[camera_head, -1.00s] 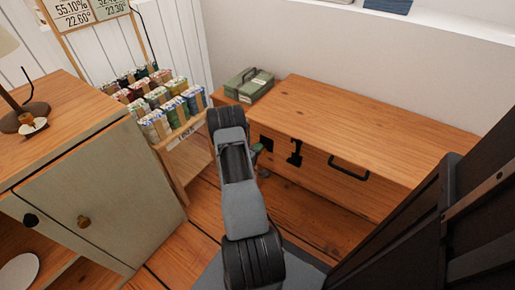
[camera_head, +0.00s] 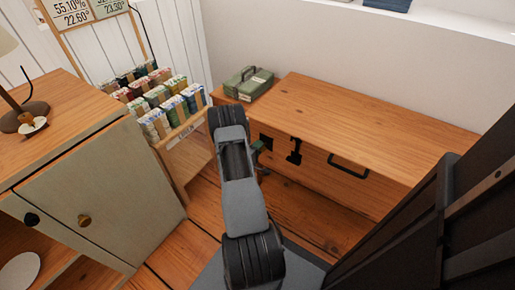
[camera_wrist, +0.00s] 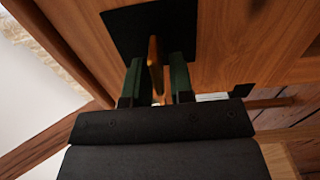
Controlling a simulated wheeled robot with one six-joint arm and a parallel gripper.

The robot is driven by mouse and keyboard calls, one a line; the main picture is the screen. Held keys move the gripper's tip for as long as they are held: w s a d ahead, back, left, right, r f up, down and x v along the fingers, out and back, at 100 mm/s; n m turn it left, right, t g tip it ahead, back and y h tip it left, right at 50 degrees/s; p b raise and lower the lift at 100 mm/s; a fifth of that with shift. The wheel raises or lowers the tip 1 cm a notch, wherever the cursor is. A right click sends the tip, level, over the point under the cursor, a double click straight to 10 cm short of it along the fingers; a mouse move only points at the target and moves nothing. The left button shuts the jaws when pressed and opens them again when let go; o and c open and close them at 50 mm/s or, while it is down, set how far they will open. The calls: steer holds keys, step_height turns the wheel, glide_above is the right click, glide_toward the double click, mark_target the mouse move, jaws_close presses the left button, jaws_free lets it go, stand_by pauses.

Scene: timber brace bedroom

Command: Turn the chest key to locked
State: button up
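The wooden chest (camera_head: 365,125) stands against the wall, its lid closed, with a black hasp (camera_head: 295,150) on its front. In the wrist view, a brass-coloured key (camera_wrist: 155,66) stands out from a black lock plate (camera_wrist: 124,27) on the chest front. My gripper (camera_wrist: 158,85) has its two green fingers on either side of the key. The right finger looks close to the key and a gap shows on the left; I cannot tell whether they touch it. In the head view my arm hides most of the gripper (camera_head: 258,146) and the key.
A rack of small packets (camera_head: 160,105) stands left of the chest. A cabinet (camera_head: 90,190) with a lamp fills the left side. Wooden floor shows in front of the chest.

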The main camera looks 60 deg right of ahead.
steer(key=shift+o, duration=0.8)
steer(key=shift+w+a, duration=0.1)
steer(key=a+p, duration=0.3)
steer(key=a, duration=1)
steer(key=shift+a, duration=0.4)
steer(key=shift+w, duration=0.1)
